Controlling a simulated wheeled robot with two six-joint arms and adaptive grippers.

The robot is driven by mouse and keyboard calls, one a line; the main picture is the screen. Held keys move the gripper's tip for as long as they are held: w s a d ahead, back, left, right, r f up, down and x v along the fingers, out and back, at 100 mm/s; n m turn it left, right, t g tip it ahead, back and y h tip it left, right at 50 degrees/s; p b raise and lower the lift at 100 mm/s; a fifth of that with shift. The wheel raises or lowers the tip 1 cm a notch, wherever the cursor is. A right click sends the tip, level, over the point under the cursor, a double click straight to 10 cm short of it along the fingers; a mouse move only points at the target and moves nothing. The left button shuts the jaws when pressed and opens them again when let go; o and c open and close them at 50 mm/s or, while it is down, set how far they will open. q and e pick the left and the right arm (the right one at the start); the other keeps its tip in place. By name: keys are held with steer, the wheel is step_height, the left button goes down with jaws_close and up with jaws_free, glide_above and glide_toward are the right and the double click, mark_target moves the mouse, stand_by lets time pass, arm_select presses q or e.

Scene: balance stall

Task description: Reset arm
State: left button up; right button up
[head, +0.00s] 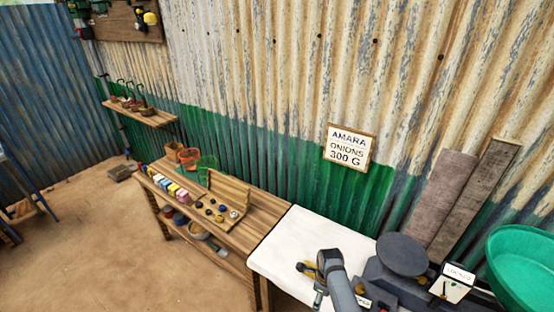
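One of my arms, which I take to be the left, shows as a grey link with a dark joint at the lower middle of the head view, over the white tabletop (310,240). A small grey-green part hangs below the joint, perhaps the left gripper (320,291). Its fingers are too small to make out, and I see nothing clearly held. My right gripper is not in view.
A wooden bench (262,221) with coloured blocks (166,184), dark weights and cups adjoins the white top on the left. A sign (349,146) reading AMARA ONIONS 300 G hangs on the corrugated wall. Planks (475,200) lean behind the scale. The floor (100,240) at left is mostly clear.

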arm_select(q)
steer(key=w+f+b, duration=0.1)
steer(key=w, duration=0.5)
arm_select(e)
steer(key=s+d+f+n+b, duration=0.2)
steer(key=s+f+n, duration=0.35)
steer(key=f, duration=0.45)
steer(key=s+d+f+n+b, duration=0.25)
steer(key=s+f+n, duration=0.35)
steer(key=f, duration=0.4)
arm_select(q)
step_height(320, 180, down, 9)
steer(key=s+b, duration=0.1)
steer(key=b, duration=0.3)
steer(key=shift+r+t, duration=0.15)
steer(key=shift+t, duration=0.25)
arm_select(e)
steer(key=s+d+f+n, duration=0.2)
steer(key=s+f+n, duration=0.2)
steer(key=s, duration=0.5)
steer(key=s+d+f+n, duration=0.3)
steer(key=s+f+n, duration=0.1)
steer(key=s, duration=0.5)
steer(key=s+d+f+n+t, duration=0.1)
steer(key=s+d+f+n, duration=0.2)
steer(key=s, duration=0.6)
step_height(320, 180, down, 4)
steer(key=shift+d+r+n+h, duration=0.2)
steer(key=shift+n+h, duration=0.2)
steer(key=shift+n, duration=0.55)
